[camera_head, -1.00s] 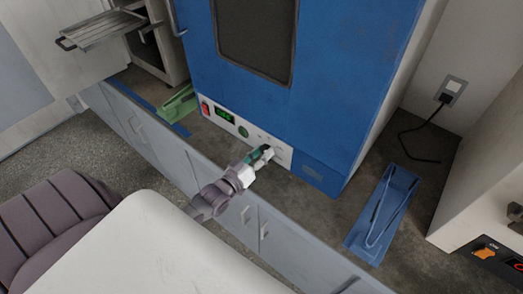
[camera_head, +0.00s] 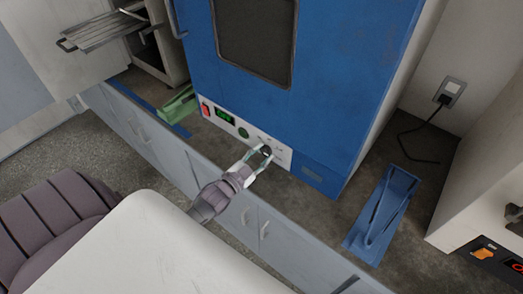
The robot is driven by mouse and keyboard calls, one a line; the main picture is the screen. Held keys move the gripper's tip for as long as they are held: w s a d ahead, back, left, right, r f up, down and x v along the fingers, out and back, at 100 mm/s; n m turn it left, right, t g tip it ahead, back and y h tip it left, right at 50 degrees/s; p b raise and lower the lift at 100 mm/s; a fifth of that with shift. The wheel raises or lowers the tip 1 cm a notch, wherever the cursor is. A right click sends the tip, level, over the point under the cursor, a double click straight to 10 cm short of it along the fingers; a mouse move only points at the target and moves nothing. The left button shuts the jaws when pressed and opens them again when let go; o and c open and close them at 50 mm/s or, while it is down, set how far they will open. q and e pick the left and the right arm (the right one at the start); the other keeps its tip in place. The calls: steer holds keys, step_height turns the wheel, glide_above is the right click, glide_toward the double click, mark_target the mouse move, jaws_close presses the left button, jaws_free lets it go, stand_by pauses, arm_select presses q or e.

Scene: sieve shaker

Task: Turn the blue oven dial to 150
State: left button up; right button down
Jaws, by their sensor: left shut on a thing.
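The blue oven (camera_head: 350,70) stands on the counter with a white control panel (camera_head: 284,158) along its lower front. The dark round dial (camera_head: 265,150) is on that panel, right of a green round part (camera_head: 243,132). A lit green display (camera_head: 224,117) is too small to read. My left gripper (camera_head: 262,154) is at the panel with one finger on each side of the dial, shut on it. The dial's markings are too small to read and partly hidden by the fingers. My right gripper is not in view.
A red switch (camera_head: 206,109) sits at the panel's left end. A green tray (camera_head: 177,104) lies left of the oven, a blue tray (camera_head: 374,232) right of it. A wall socket with a black cable (camera_head: 404,140) is behind. Pale cabinet fronts (camera_head: 215,190) run below the counter.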

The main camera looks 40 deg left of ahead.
arm_select(q)
steer(key=m+b, duration=0.1)
steer(key=m, duration=0.4)
steer(key=shift+f+m, duration=0.15)
steer(key=shift+m, duration=0.15)
stand_by(0.4)
steer(key=o, duration=1.2)
steer(key=shift+c, duration=0.2)
steer(key=s+a, duration=0.1)
steer(key=s, duration=1.1)
